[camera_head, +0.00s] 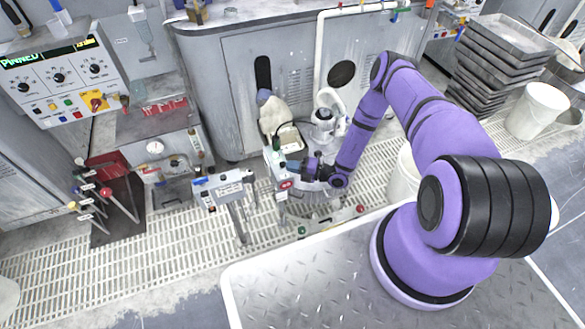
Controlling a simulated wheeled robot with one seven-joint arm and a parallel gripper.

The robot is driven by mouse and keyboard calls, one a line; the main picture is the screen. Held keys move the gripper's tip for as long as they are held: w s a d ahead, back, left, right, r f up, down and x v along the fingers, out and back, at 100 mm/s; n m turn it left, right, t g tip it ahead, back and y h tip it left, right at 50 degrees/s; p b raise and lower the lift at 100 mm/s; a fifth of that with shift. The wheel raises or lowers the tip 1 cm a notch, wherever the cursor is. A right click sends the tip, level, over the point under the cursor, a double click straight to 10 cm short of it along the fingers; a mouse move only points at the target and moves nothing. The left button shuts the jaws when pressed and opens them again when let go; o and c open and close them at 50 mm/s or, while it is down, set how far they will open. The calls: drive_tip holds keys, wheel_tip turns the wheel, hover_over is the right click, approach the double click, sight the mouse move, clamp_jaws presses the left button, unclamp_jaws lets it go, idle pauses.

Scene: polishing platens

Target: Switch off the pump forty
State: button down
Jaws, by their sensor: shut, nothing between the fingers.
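My purple arm reaches left over the grated floor. My gripper (293,168) is small in this view and shut with nothing in it. It is right beside a pale upright switch box (275,163) with a red mark low on its front. I cannot tell whether the fingertips touch the box. A grey labelled box on a post (222,187) stands left of it. The labels are too small to read, so I cannot tell which one belongs to pump forty. The gripper and wrist partly cover the equipment behind them.
A control panel with knobs and a lit display (57,75) stands at the left. Grey cabinets (290,70) line the back. Stacked trays (490,60) and a white bucket (537,110) are at the right. The front-left grating (130,265) is clear.

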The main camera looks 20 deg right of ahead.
drive_tip(key=w+m+h, duration=0.1)
drive_tip(key=w+r+m+g+h, duration=0.1)
drive_tip(key=m, duration=0.1)
drive_tip(key=shift+w+r+g, duration=0.15)
drive_tip(key=shift+w+g, duration=0.05)
drive_tip(key=shift+g, duration=0.1)
drive_tip(key=shift+w+m+g+h, duration=0.4)
drive_tip(key=shift+w+m+g, duration=0.5)
drive_tip(key=shift+w+m, duration=0.2)
drive_tip(key=shift+r, duration=0.2)
drive_tip(key=shift+r, duration=0.7)
drive_tip(key=w+r+v, duration=0.1)
drive_tip(key=v, duration=1.2)
drive_tip(key=shift+d+r, duration=0.35)
drive_tip(key=shift+d, duration=0.05)
